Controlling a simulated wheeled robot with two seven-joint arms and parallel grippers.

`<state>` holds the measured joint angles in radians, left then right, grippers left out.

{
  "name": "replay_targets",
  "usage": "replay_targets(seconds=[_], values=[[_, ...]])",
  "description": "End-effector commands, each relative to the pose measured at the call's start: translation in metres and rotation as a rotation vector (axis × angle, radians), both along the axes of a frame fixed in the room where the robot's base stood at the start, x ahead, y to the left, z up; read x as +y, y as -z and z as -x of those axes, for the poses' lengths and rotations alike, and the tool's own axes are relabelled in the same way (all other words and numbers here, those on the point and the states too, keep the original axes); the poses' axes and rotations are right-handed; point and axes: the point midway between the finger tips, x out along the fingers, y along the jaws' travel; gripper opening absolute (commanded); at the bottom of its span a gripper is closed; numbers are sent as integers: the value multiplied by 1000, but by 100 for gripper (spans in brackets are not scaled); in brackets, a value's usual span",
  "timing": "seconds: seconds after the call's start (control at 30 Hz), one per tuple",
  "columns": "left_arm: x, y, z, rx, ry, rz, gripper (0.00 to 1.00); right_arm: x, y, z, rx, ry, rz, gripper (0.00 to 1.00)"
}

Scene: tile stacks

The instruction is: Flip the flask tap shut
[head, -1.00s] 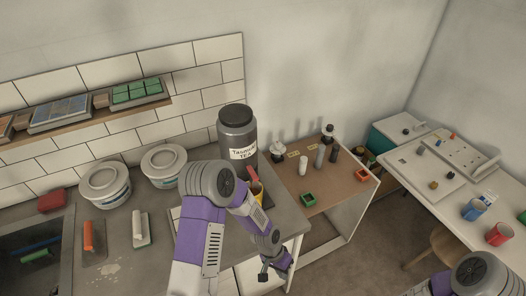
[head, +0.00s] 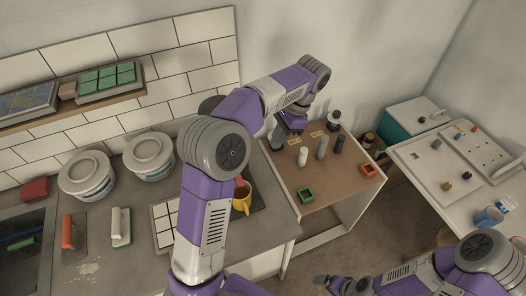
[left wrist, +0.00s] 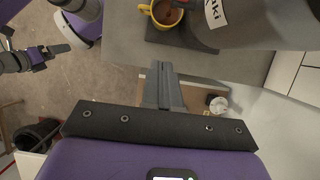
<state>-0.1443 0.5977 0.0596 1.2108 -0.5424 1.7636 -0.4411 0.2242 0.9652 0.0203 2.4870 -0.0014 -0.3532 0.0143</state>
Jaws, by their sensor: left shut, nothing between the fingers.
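The dark grey flask (head: 210,104) stands on the counter, mostly hidden behind my left arm in the head view. Its body (left wrist: 262,22) and white label show at the top right of the left wrist view. A red piece, seemingly the tap lever (head: 240,182), shows just above a yellow mug (head: 241,201); its exact position is unclear. The mug (left wrist: 165,14) has brown contents. My left gripper (head: 278,143) is shut and empty, beyond the flask over the brown side table; its fingers (left wrist: 162,88) point toward the flask side. My right gripper (head: 324,284) is low at the bottom, its jaws unclear.
The brown table (head: 335,182) holds shakers (head: 322,147), a green tray (head: 306,195) and a red tray (head: 368,170). A white table (head: 420,165) stands right.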

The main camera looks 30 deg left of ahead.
Motion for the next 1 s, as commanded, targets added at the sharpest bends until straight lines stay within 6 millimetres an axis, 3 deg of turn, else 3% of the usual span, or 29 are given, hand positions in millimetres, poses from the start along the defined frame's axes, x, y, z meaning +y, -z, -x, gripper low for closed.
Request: replay_targets(seconds=[0.47, 0.57, 0.9, 1.0], values=[[2, 5, 2, 0, -2, -1, 0, 0, 2, 2, 4, -1, 0, 100], [5, 17, 6, 0, -2, -1, 0, 0, 5, 2, 4, -1, 0, 100], [23, 84, 28, 2, -2, 0, 0, 0, 17, 2, 4, 0, -1, 100], [30, 92, 36, -2, -4, 0, 0, 0, 17, 2, 4, 0, -1, 100]])
